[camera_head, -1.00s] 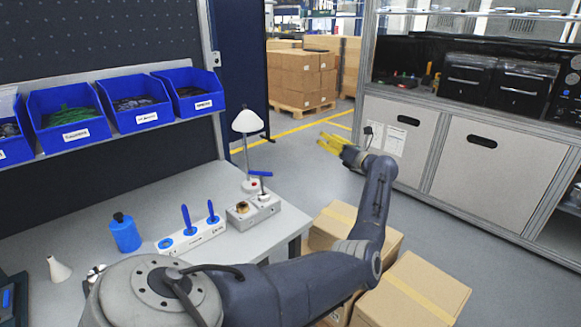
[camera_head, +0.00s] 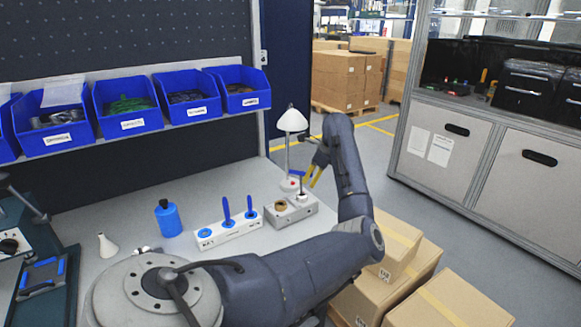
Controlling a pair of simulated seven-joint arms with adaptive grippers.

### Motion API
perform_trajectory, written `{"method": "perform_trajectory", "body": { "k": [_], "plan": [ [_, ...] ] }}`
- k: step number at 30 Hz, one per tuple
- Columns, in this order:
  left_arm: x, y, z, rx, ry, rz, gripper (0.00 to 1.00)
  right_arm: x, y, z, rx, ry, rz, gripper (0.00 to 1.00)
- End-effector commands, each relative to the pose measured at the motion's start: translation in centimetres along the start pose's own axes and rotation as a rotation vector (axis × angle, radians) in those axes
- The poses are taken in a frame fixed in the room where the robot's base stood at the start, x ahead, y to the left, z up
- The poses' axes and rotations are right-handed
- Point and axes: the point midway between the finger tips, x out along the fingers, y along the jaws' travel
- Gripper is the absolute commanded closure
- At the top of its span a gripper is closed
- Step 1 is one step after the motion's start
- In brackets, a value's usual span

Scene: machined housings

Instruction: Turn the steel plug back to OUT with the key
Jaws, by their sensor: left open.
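A grey housing block (camera_head: 291,212) sits near the table's right edge. It has a brass round part (camera_head: 281,206) on the left and a pale steel plug (camera_head: 302,197) on the right. A dark shaft stands at the plug, with a blue bar-shaped handle (camera_head: 297,173) near its top, apparently the key; the plug's turn position is too small to read. My left gripper (camera_head: 314,177), with yellow fingers, is open, pointing down just right of the shaft. I cannot tell whether it touches the key. My right gripper is out of view.
A white rack (camera_head: 218,239) with blue-handled tools stands left of the block. A blue bottle (camera_head: 168,219) and a white cone (camera_head: 106,246) are further left. A white lamp (camera_head: 291,121) stands behind the block. Blue bins (camera_head: 128,124) line the back; cartons (camera_head: 400,276) stand beyond the table's right edge.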

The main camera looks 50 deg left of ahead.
Motion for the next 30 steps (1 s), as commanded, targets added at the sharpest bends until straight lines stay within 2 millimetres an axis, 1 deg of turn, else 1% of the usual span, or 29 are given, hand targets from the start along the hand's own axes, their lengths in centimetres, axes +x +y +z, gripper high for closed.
{"method": "perform_trajectory", "body": {
  "k": [1, 3, 6, 8, 15, 19, 24, 30],
  "plan": [
    [-0.6, -0.1, -0.1, 0.005, 0.0, -0.017, 0.64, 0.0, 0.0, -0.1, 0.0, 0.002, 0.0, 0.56],
    [-1.1, -0.2, -0.2, 0.008, 0.001, -0.034, 0.64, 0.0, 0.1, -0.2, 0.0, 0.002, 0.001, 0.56],
    [-1.2, -0.3, -0.3, 0.012, -0.003, -0.047, 0.64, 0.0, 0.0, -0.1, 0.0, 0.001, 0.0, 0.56],
    [-0.8, -0.3, -0.3, 0.013, -0.004, -0.048, 0.64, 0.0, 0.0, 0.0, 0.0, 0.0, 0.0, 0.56],
    [1.6, -0.5, -0.2, 0.012, -0.005, -0.048, 0.64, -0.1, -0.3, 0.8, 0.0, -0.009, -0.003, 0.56],
    [2.6, -0.5, -0.3, 0.013, -0.004, -0.048, 0.64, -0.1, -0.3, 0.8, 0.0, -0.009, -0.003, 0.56],
    [3.3, -0.6, -0.2, 0.011, -0.004, -0.049, 0.64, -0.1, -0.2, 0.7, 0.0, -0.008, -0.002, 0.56],
    [3.4, -0.6, -0.2, 0.011, -0.004, -0.05, 0.64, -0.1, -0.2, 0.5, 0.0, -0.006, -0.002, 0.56]
  ]
}}
